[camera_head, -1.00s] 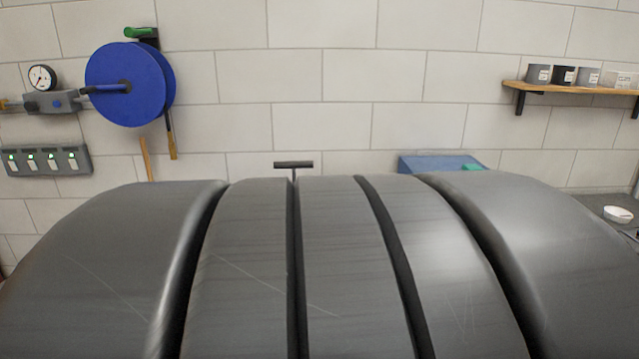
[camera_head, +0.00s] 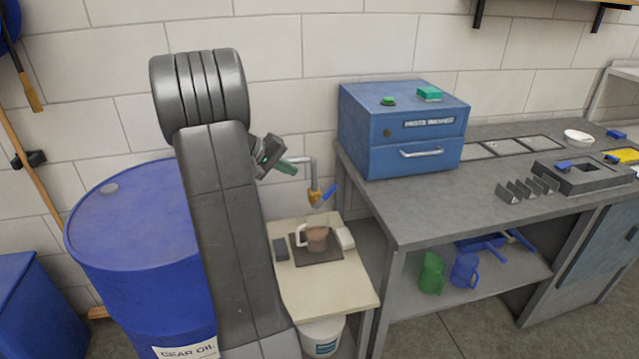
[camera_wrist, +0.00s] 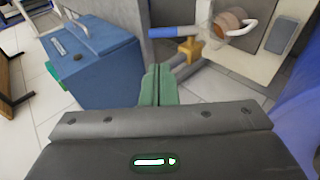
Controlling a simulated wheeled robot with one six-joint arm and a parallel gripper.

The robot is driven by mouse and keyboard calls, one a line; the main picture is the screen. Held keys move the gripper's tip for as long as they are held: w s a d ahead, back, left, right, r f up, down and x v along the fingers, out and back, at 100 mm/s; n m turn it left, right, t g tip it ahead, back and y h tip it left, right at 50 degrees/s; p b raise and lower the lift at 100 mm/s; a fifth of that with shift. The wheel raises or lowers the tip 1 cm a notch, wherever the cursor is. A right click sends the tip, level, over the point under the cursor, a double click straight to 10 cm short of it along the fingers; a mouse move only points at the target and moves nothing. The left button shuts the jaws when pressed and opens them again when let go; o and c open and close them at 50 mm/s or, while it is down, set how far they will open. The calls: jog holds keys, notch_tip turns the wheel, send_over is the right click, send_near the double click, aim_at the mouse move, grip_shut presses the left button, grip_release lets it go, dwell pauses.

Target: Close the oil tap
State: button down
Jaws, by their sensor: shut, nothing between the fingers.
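The oil tap (camera_head: 315,196) is a brass body with a blue lever (camera_head: 331,191) at the end of a bent grey pipe (camera_head: 308,165). In the wrist view, the brass body (camera_wrist: 190,48) lies just beyond my fingers, and the blue lever (camera_wrist: 172,32) points left. My gripper (camera_head: 291,166) has green fingers, is shut and empty, and is above and left of the tap. In the wrist view, its fingertips (camera_wrist: 158,70) appear apart from the lever. A clear jug (camera_head: 315,238) with brown contents stands below the tap. I cannot make out any oil stream.
The blue gear oil drum (camera_head: 120,235) stands left, partly hidden by my arm. The jug is on a pale stand (camera_head: 345,290) with a white bucket (camera_head: 322,338) below. A blue parts washer (camera_head: 400,130) sits on the grey workbench (camera_head: 430,220) at right.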

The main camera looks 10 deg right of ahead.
aim_at(333, 188)
jog(key=p+x, duration=0.2)
jog(key=x, duration=1.2)
jog(key=shift+r, duration=0.1)
jog(key=shift+d+r, duration=0.1)
jog(key=shift+d+y+p, duration=0.65)
jog(key=shift+y+p, duration=0.45)
jog(key=shift+d+f+m+y+p, duration=0.3)
jog(key=shift+d+f+y+p, duration=0.3)
jog(key=shift+y, duration=0.5)
jog(key=shift+d+f+b, duration=0.6)
jog(key=shift+f+b, duration=0.15)
jog(key=shift+b, duration=0.5)
jog(key=d+f+b, duration=0.1)
jog(key=b, duration=0.1)
jog(key=shift+d+b, duration=0.1)
jog(key=shift+b, duration=0.2)
